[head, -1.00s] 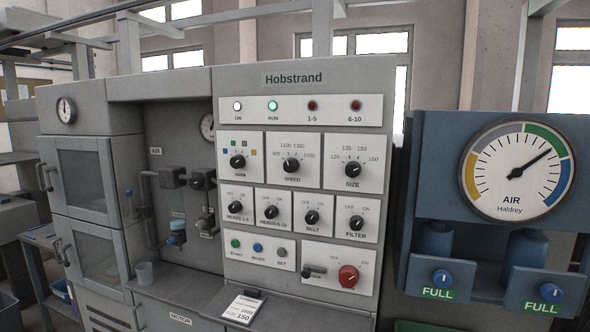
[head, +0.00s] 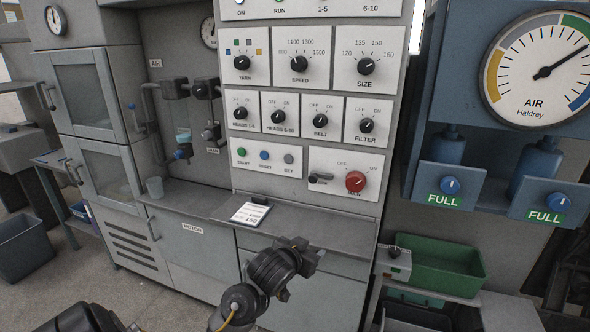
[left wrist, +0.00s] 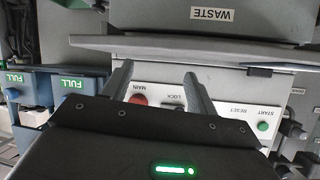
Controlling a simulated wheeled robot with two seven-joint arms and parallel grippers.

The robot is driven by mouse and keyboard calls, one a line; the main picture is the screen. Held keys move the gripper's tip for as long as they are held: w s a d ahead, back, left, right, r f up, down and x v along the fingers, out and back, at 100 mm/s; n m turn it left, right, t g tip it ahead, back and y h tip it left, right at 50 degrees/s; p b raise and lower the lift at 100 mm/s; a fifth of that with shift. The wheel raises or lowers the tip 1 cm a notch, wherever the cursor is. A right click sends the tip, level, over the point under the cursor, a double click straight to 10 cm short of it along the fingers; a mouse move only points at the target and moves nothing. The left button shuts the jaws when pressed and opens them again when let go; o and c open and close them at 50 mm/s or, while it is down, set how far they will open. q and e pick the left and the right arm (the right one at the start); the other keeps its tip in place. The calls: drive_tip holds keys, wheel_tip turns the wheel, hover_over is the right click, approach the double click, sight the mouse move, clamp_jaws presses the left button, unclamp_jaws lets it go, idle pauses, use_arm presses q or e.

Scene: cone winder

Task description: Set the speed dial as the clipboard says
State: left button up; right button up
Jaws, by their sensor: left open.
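The speed dial (head: 299,64) is a black knob on a white plate in the panel's upper row, between the yarn and size dials. Its scale has several numbers; its exact pointer setting is too small to tell. The clipboard (head: 250,212) lies on the grey ledge below the panel. Its bottom line reads 150; the lines above are blurred. My left gripper (head: 312,262) is low in front of the ledge, right of the clipboard and well below the speed dial. In the left wrist view my left gripper (left wrist: 160,84) is open and empty. My right gripper is not in view.
The red main switch (head: 356,181) and a lock lever (head: 320,178) sit low on the panel. A green bin (head: 446,268) stands at the right, below the blue air unit (head: 470,165). Space before the panel is clear.

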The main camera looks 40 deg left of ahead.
use_arm(q)
drive_tip(key=w+a+r+n+t+y, duration=0.1)
drive_tip(key=w+a+r+t, duration=0.25)
drive_tip(key=r, duration=0.75)
drive_tip(key=w+a+r+n+t+y, duration=0.1)
drive_tip(key=w+a+r+t, duration=0.2)
drive_tip(key=r, duration=0.8)
drive_tip(key=n+t+y, duration=0.2)
drive_tip(key=n+y, duration=0.1)
approach(296, 65)
drive_tip(key=p+x, duration=0.3)
drive_tip(key=x, duration=0.5)
drive_tip(key=shift+w+a+r+p, duration=0.15)
drive_tip(key=shift+w+p, duration=0.15)
drive_tip(key=shift+w, duration=0.35)
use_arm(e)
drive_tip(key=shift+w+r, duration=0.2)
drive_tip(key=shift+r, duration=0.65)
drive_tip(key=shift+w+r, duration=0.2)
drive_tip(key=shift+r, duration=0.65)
use_arm(q)
drive_tip(key=shift+c, duration=0.3)
drive_tip(key=c, duration=0.9)
